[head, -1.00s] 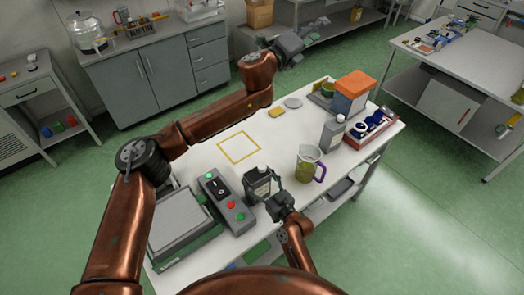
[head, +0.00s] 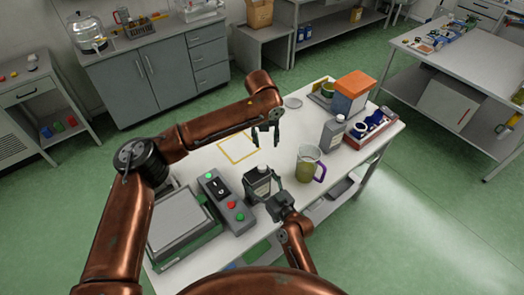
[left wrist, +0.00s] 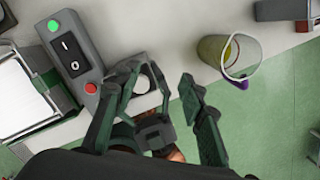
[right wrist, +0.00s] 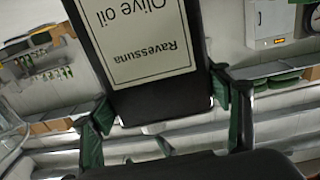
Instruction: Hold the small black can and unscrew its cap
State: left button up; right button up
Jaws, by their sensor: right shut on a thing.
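The right wrist view shows the can's label (right wrist: 145,45), upside down, with a finger at each side of the can. My left gripper (head: 266,142) points down, open and empty, above and slightly beyond the can, apart from it.
A jug with a purple handle (head: 309,165) stands right of the can. A control box with buttons (head: 225,202) is close on the left. A grey bottle (head: 332,134), a red tray (head: 360,140) and an orange-topped box (head: 353,92) stand farther back. A yellow square outline (head: 238,148) is bare.

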aim_at(262, 166)
pick_arm(q)
jog(key=shift+m+g+y, duration=0.4)
jog(key=shift+m+g, duration=0.4)
jog(key=s, duration=0.1)
jog(key=s+a+f, duration=0.1)
jog(key=s, duration=0.2)
jog(key=shift+a+f, duration=0.15)
jog(key=shift+a, duration=0.1)
jog(key=shift+f, duration=3.9)
jog(key=shift+c, duration=0.2)
